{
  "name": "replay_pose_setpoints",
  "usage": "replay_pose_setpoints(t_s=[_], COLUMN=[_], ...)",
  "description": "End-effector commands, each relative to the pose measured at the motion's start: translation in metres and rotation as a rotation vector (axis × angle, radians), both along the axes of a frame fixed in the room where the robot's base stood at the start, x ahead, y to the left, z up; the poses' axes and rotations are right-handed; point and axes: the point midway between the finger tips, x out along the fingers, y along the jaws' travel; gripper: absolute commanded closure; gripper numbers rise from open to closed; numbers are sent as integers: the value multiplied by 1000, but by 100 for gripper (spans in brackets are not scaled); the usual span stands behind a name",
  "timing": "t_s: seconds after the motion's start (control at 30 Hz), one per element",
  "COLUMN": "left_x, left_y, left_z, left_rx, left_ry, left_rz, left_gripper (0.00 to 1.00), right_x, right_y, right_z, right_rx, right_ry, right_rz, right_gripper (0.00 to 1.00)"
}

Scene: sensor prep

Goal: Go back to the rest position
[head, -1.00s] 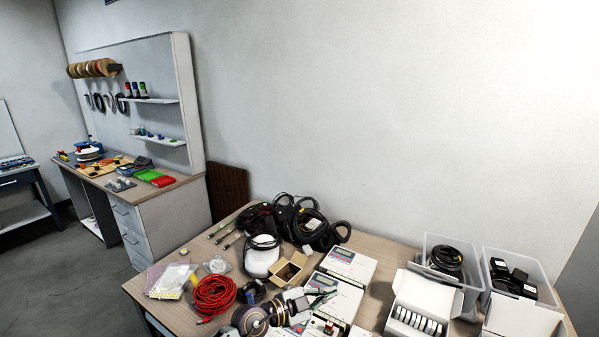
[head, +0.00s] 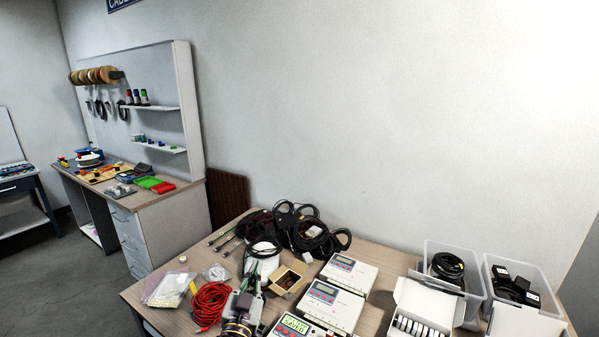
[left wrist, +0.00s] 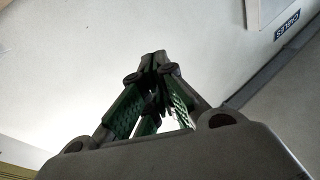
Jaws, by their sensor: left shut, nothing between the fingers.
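My left gripper (head: 256,270) is at the bottom of the head view, over the front of the table (head: 381,309), between the red cable coil (head: 209,304) and the small open cardboard box (head: 289,279). Its fingers point up and away from me. In the left wrist view the fingers (left wrist: 157,60) meet at their tips, with nothing between them and bare wall behind. My right gripper is in neither view.
White instrument boxes (head: 330,305) stand right of my left gripper. Black cables (head: 304,230) lie behind it. Clear bins (head: 452,249) and an open white box (head: 427,302) are at right. A workbench (head: 155,195) stands at the back left.

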Motion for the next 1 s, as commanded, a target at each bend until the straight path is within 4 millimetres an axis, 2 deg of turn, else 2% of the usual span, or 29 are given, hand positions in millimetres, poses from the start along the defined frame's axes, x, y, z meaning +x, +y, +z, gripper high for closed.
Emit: replay_pose_setpoints(t_s=[0.2, 0.37, 0.5, 0.73, 1.0], left_x=[-17, -38, -62, -114, -185], left_y=[51, 82, 101, 119, 120], left_z=[-36, -69, -100, -147, -188], left_rx=[-51, -67, -72, -63, -30], left_ry=[188, 353, 513, 795, 1114], left_rz=[173, 268, 324, 353, 289], left_gripper=[100, 100, 100, 100, 100], right_x=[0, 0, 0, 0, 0], right_y=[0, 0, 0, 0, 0], right_z=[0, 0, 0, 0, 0], right_rx=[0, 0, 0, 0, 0], right_ry=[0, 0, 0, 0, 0], right_rz=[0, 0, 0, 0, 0], right_gripper=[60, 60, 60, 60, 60])
